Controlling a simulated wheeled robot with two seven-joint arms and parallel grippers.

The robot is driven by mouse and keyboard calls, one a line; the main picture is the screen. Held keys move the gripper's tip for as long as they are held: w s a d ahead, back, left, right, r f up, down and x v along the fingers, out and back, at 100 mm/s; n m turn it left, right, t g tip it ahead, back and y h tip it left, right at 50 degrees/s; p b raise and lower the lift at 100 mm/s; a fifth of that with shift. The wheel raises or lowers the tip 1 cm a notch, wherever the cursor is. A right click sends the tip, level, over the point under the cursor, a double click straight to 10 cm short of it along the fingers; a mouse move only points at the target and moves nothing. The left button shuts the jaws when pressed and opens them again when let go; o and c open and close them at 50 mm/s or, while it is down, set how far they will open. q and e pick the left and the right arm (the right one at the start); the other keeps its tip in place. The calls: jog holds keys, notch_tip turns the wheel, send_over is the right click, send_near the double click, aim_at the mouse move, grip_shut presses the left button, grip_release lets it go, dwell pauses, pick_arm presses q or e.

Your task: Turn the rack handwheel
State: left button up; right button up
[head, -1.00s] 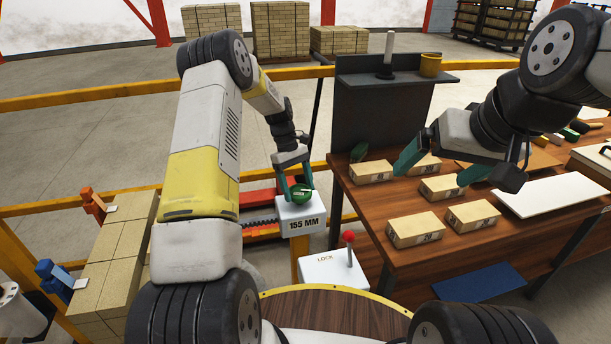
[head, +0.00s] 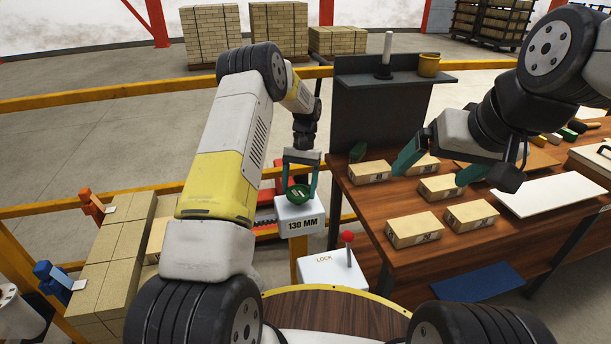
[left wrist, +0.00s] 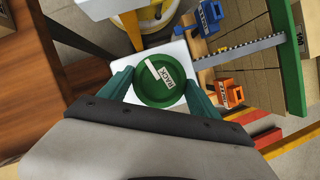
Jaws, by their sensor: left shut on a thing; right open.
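The green rack handwheel (head: 299,193) sits on top of a white box (head: 299,222) whose front reads "130 MM". My left gripper (head: 299,186) comes down from above and is shut on the handwheel, one finger on each side. In the left wrist view the handwheel (left wrist: 160,82), with a white bar marked "RACK", lies between the two green fingers. A toothed rack bar (left wrist: 240,52) runs out from the box there. My right gripper (head: 436,168) is open and empty above the wooden bench.
A white box marked "LOCK" (head: 334,272) with a red-knobbed lever (head: 347,238) stands just in front of the handwheel box. The wooden bench (head: 460,268) at right holds several tan bricks (head: 414,228). Stacked bricks (head: 110,250) and orange (head: 92,205) and blue (head: 50,272) clamps are at left.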

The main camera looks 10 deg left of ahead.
pick_arm(q)
jog(key=m+y, duration=0.1)
jog(key=m, duration=0.2)
jog(key=m+t+y, duration=0.1)
jog(key=m, duration=0.2)
jog(key=shift+d, duration=0.15)
jog(key=m+t+y, duration=0.1)
jog(key=m, duration=0.2)
jog(key=m+t, duration=0.1)
jog(key=m, duration=0.2)
jog(key=shift+s+d+m+y, duration=0.1)
jog(key=shift+s+m+y, duration=0.05)
jog(key=shift+m+y, duration=0.25)
jog(key=m+t, duration=0.1)
jog(key=m, duration=0.2)
jog(key=m+t, duration=0.1)
jog(key=m, duration=0.2)
jog(key=shift+s+t, duration=0.2)
jog(key=shift+t, duration=0.1)
jog(key=m+t, duration=0.1)
jog(key=m, duration=0.2)
jog(key=m+t+h, duration=0.1)
jog(key=m, duration=0.2)
jog(key=shift+s, duration=0.1)
jog(key=shift+m, duration=0.3)
jog(key=o, duration=1.4)
jog(key=shift+c, duration=0.2)
